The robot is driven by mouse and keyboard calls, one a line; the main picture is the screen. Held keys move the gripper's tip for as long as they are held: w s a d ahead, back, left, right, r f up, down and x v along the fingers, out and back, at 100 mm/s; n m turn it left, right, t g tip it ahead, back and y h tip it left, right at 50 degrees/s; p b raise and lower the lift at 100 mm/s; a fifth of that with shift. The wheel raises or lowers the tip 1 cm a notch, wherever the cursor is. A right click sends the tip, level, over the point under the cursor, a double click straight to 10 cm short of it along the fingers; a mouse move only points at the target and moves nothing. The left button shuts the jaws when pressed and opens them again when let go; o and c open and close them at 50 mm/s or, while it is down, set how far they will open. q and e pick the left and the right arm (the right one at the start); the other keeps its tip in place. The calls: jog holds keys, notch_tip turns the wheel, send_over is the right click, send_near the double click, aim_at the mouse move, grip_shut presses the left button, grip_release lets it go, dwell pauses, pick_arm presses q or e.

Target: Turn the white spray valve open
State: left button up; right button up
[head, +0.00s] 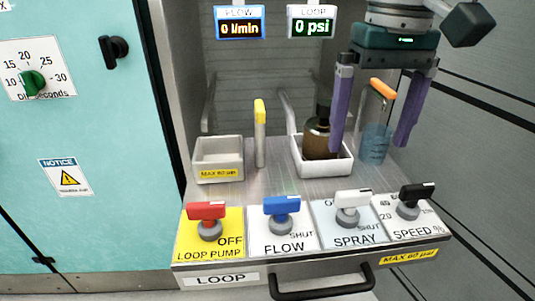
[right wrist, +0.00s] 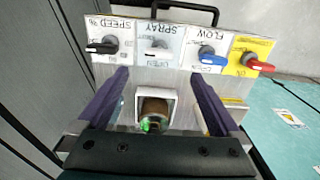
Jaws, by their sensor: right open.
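The white spray valve (head: 352,197) is a white lever on a grey hub, on the light plate marked SPRAY on the sloped front panel. Its lever lies roughly sideways, and SHUT is printed below right of it. It also shows, upside down, in the right wrist view (right wrist: 155,53). My right gripper (head: 370,148) has two purple fingers spread wide with nothing held between them. It hangs above and behind the panel, over the back right of the bench, apart from the valve. In the right wrist view its fingers (right wrist: 160,78) frame the brown bottle. My left gripper is not in view.
Beside the valve are a red loop pump lever (head: 208,211), a blue flow lever (head: 282,205) and a black speed knob (head: 409,204). Behind stand a brown bottle (head: 318,137) in a white tray, a beaker (head: 374,144) with an orange-topped item and an empty tray (head: 218,153). Displays read 0.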

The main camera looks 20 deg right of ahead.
aim_at(355, 192)
jog(key=shift+w+d+f, duration=0.1)
jog(key=shift+w+f, duration=0.1)
jog(key=shift+f, duration=0.45)
notch_tip(355, 192, down, 9)
jog(key=b, duration=0.3)
jog(key=shift+s, duration=0.1)
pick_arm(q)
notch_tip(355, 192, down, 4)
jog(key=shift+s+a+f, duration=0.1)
pick_arm(e)
jog(key=shift+r, duration=0.1)
jog(key=shift+c, duration=0.4)
